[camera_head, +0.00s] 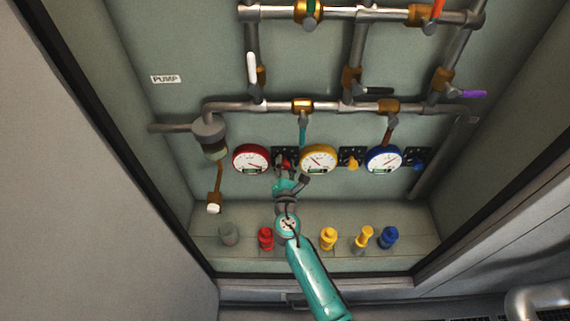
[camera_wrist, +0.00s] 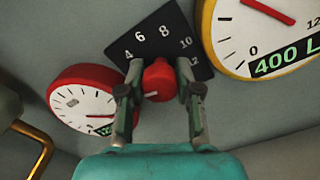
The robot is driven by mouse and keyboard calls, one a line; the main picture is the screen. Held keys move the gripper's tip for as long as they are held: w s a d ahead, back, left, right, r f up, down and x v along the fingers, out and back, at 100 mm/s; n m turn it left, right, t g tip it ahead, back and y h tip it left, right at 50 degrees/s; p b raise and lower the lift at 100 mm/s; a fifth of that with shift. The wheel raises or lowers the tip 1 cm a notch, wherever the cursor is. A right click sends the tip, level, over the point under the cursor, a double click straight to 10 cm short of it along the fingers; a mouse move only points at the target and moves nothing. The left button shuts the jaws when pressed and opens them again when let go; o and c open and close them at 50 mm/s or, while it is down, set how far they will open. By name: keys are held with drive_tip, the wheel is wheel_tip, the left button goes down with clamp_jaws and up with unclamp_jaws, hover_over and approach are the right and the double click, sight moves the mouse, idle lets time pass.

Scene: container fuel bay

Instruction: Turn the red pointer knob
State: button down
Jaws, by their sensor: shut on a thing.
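The red pointer knob (camera_wrist: 158,82) sits on a black dial plate (camera_wrist: 165,38) with white numbers. A pale pointer mark on the knob faces left in the wrist view. My gripper (camera_wrist: 160,88) has one finger on each side of the knob and is shut on it. In the head view my gripper (camera_head: 287,172) is at the back wall, between the red and yellow gauges. There it hides most of the red knob (camera_head: 286,162).
A red gauge (camera_head: 251,158), a yellow gauge (camera_head: 318,158) and a blue gauge (camera_head: 384,159) flank the dials. A yellow knob (camera_head: 352,163) is to the right. Pipes with valves (camera_head: 303,106) run above. Several coloured caps (camera_head: 328,239) stand on the ledge below.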

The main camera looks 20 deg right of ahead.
drive_tip(key=m, duration=0.4)
drive_tip(key=shift+m, duration=0.4)
drive_tip(key=m, duration=0.3)
drive_tip(key=shift+a+r+m, duration=0.1)
drive_tip(key=shift+m, duration=0.3)
drive_tip(key=m, duration=0.4)
drive_tip(key=shift+r+m, duration=0.1)
drive_tip(key=shift+m, duration=0.2)
drive_tip(key=m, duration=0.3)
drive_tip(key=shift+w+m+h, duration=0.1)
drive_tip(key=shift+m+h, duration=0.2)
drive_tip(key=shift+m, duration=0.1)
drive_tip(key=m, duration=0.4)
drive_tip(key=shift+r+m, duration=0.15)
drive_tip(key=shift+m, duration=0.15)
drive_tip(key=m, duration=0.3)
drive_tip(key=shift+m, duration=0.4)
drive_tip(key=m, duration=0.7)
drive_tip(key=shift+r, duration=0.1)
